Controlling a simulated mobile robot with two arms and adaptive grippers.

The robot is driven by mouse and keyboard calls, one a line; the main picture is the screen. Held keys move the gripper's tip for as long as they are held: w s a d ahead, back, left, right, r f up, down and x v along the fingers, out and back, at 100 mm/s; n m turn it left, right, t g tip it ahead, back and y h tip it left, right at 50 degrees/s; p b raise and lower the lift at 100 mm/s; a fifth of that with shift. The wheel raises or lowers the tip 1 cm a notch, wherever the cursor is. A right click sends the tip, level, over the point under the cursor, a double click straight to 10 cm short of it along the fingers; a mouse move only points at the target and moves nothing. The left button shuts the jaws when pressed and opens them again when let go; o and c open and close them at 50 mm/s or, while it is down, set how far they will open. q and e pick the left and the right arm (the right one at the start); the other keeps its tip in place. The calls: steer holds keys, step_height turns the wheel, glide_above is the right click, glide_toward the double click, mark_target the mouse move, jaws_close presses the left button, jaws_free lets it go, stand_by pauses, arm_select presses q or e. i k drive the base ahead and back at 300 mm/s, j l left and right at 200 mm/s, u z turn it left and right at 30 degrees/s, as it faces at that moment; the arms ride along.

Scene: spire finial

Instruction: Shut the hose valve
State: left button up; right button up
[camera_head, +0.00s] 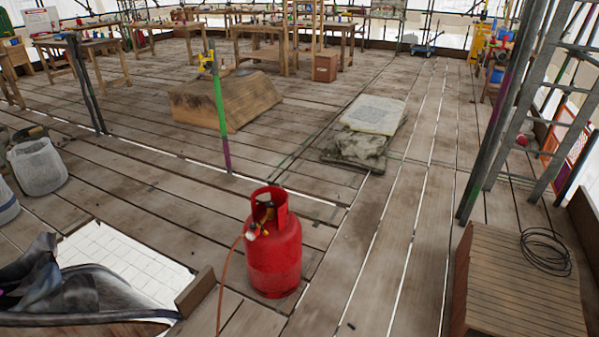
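A red gas cylinder (274,255) stands upright on the plank floor, low in the middle of the head view. A valve with a pale fitting (254,231) sits at its top, inside the red collar. An orange-brown hose (224,282) runs from the valve down to the lower left and out of the picture. The valve is too small to tell whether it is open or shut. Neither of my grippers is in view.
A wooden box (515,290) with coiled cable stands at right, by a metal ladder (520,110). A floor opening (130,262) lies left of the cylinder. A green pole (220,115), a wooden block (225,100) and a stone slab (373,114) are behind. Planks right of the cylinder are clear.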

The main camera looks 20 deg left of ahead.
mark_target(270, 204)
steer(key=i+j+u, duration=0.25)
steer(key=i+u, duration=0.2)
steer(key=i, duration=0.4)
steer(key=i+u, duration=0.45)
steer(key=i, duration=0.35)
